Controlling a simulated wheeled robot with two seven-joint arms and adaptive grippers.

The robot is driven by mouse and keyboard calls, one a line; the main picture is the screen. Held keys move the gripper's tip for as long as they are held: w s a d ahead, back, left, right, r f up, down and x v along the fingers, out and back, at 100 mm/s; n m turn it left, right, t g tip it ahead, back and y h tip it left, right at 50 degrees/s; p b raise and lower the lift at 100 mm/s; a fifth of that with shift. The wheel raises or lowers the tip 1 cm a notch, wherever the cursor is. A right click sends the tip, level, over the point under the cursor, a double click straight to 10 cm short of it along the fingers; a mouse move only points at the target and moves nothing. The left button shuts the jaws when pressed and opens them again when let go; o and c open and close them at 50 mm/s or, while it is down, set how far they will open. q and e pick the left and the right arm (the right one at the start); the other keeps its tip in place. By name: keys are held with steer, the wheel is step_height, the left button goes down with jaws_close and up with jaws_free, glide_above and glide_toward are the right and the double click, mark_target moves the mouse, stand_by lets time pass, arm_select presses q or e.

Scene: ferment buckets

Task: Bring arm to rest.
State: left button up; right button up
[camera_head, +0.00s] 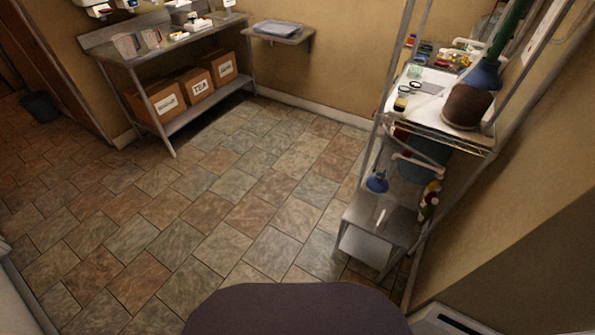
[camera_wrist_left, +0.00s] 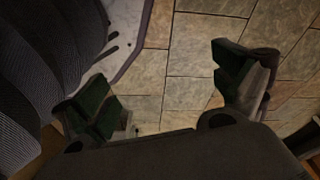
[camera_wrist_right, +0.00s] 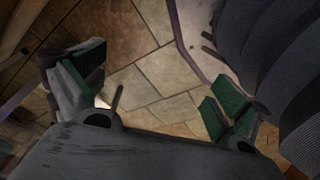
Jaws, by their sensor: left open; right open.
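My left gripper (camera_wrist_left: 165,92) shows in the left wrist view with its two green-padded fingers wide apart. It is open and empty, with floor tiles seen between the fingers. My right gripper (camera_wrist_right: 155,92) shows in the right wrist view, also open and empty above the tiled floor (camera_wrist_right: 145,65). A dark ribbed part of my own body is close beside each gripper. Neither gripper nor arm shows in the head view, where only a dark rounded part of my own body is at the bottom edge.
A metal table (camera_head: 130,58) with pitchers stands at the back left, with cardboard boxes (camera_head: 165,101) on its lower shelf. A wall shelf (camera_head: 278,38) holds a tray. A metal rack (camera_head: 383,225) with bottles and pots stands at right. The middle tiled floor (camera_head: 235,190) is clear.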

arm_select(q)
steer(key=s+a+r+p, duration=0.1)
steer(key=s+a+p, duration=0.1)
steer(key=s+p, duration=0.4)
steer(key=s+a+r+g+p, duration=0.1)
steer(key=s+a+r+p, duration=0.1)
steer(key=s+p, duration=0.5)
steer(key=shift+s+a+r+y, duration=0.25)
steer(key=shift+s+a, duration=0.35)
steer(key=shift+s, duration=0.4)
arm_select(e)
steer(key=s+d+r, duration=0.1)
steer(key=s+d, duration=0.1)
steer(key=s, duration=0.5)
steer(key=s+d+r+g, duration=0.1)
steer(key=s+d+r, duration=0.1)
steer(key=s, duration=0.6)
steer(key=shift+d+r+h, duration=0.2)
steer(key=shift+d+h, duration=0.1)
steer(key=shift+d, duration=0.3)
arm_select(q)
steer(key=shift+w, duration=0.2)
arm_select(e)
steer(key=shift+s, duration=0.15)
